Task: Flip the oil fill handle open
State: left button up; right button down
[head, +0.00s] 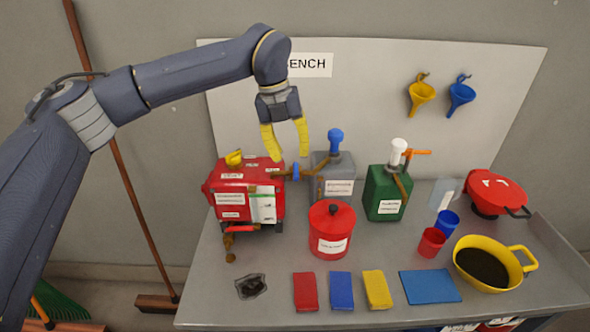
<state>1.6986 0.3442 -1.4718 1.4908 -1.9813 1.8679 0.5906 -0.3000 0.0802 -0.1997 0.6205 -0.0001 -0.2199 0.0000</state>
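The red pump unit (222,190) stands at the left of the bench, with white labels and a yellow handle or cap (234,158) on its top. A brass pipe with a blue part (296,171) runs from its right side toward the grey container. The labels are too small to read, so I cannot tell for sure which part is the oil fill handle. My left gripper (290,154) points down with its yellow fingers apart and empty. It appears above the brass pipe, to the right of the yellow part. My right gripper is out of view.
A grey container (345,170) with a blue knob and a green container (378,205) stand behind a red canister (331,246). Red, blue and yellow cloths (341,290) lie in front. Cups (432,242) and a yellow pan (519,256) are at right.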

aim_at(295, 172)
pick_arm(q)
jog(key=shift+d+f, duration=0.2)
jog(key=shift+f, duration=0.75)
jog(key=shift+d+f, duration=0.15)
jog(key=shift+f, duration=0.85)
jog(key=shift+d+f, duration=0.2)
jog(key=shift+f, duration=0.75)
grip_shut()
jog(key=shift+f, duration=0.1)
